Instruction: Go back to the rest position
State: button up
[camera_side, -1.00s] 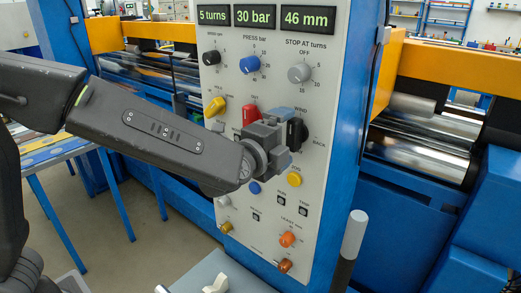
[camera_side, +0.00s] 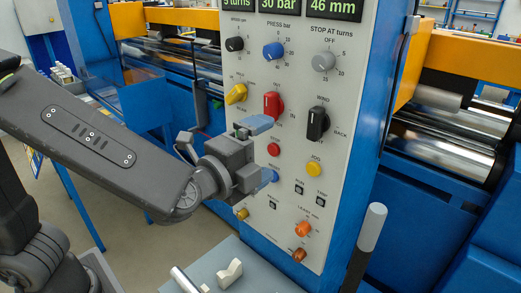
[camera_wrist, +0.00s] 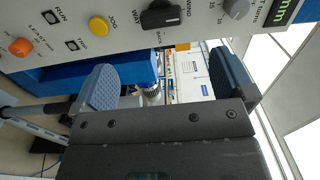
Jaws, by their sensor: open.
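My gripper (camera_side: 263,151) is in front of the control panel (camera_side: 345,175) in the side view, left of the black WIND/BACK selector (camera_side: 317,123). Its two blue-padded fingers are apart with nothing seen between them. The wrist view also shows the open fingers (camera_wrist: 163,78), with the panel's lower controls above them. The black selector (camera_wrist: 160,15) there is clear of both fingers. The red knob (camera_side: 273,105) and red button (camera_side: 273,149) lie close to the fingers in the side view; I cannot tell the exact gap to the panel.
A dark lever with a grey grip (camera_side: 372,226) stands at front right. A grey surface with a white V-shaped block (camera_side: 230,273) lies below.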

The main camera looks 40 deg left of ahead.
jog(key=shift+a, duration=0.1)
jog(key=s+a+f+n+g+y, duration=0.2)
jog(key=s+a+n+g+y, duration=0.15)
jog(key=a, duration=0.35)
jog(key=s+a+f+n+g+y, duration=0.2)
jog(key=a+n+g+y, duration=0.1)
jog(key=a+n, duration=0.3)
jog(key=s+a+f+n+g, duration=0.2)
jog(key=s+a+n+g, duration=0.2)
jog(key=s+g, duration=0.15)
jog(key=s+d+r+n+h, duration=0.1)
jog(key=s+d+n+h, duration=0.3)
jog(key=h, duration=0.2)
jog(key=shift+s+d+r, duration=0.15)
jog(key=shift+s+r, duration=0.2)
jog(key=shift+r, duration=0.05)
jog(key=shift+h, duration=0.25)
jog(key=shift+c, duration=0.3)
